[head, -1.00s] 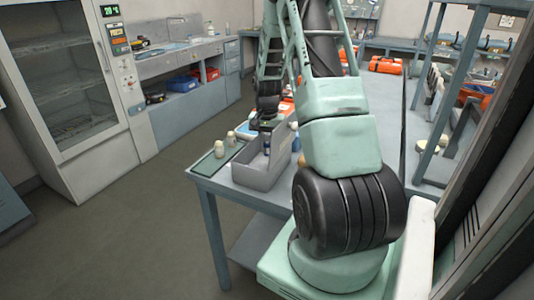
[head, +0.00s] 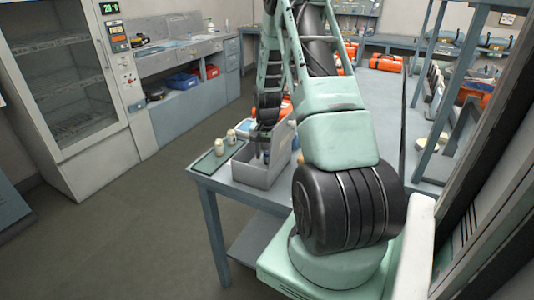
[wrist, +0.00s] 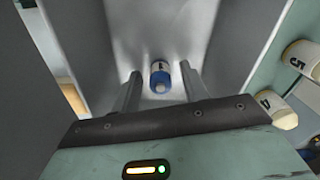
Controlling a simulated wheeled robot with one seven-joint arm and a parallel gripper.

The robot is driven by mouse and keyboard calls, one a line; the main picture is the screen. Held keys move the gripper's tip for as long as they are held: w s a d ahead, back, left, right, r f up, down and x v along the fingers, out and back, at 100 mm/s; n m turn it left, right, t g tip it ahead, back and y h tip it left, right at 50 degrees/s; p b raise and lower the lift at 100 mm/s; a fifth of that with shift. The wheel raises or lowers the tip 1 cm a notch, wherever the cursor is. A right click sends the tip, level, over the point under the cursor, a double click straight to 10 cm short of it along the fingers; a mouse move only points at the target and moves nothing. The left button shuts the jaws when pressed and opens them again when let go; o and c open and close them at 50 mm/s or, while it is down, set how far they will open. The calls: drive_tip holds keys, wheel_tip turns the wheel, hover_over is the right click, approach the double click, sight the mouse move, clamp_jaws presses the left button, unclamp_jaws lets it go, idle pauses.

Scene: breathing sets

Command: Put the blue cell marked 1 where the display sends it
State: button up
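The blue cell (wrist: 160,78) shows in the wrist view, blue with a white band and a dark mark I cannot read clearly. It is inside the grey bin (head: 262,176), whose walls surround it. My gripper (wrist: 160,82) is open, with one finger on each side of the cell and a gap on both sides. In the head view my gripper (head: 262,152) reaches down into the bin, and the cell is hard to make out there. A display (head: 109,9) with green characters is on the tall cabinet at the left; its text is too small to read surely.
Pale cells marked 5 (wrist: 302,57) and 4 (wrist: 275,110) stand on a green mat (head: 207,163) beside the bin. The bin stands near the left edge of the grey table (head: 232,190). Open floor lies left of the table.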

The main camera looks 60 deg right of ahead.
sight(267, 152)
wheel_tip(267, 152, up, 12)
drive_tip(key=b, duration=0.2)
drive_tip(key=w+a+r+n, duration=0.25)
drive_tip(key=a+n, duration=0.25)
drive_tip(key=a, duration=1)
drive_tip(key=w+a+r+n, duration=0.1)
drive_tip(key=w+a+n, duration=0.25)
drive_tip(key=a, duration=1.15)
drive_tip(key=s+a+r+n+y, duration=0.1)
drive_tip(key=s+a+n, duration=0.35)
drive_tip(key=a, duration=0.35)
drive_tip(key=s+a+n, duration=0.3)
drive_tip(key=s+a, duration=0.3)
drive_tip(key=a, duration=0.3)
drive_tip(key=s+a+n, duration=0.5)
drive_tip(key=s, duration=0.6)
drive_tip(key=shift+s+a+f+n, duration=0.15)
drive_tip(key=shift+s+a+n, duration=0.15)
drive_tip(key=shift+s+n, duration=0.1)
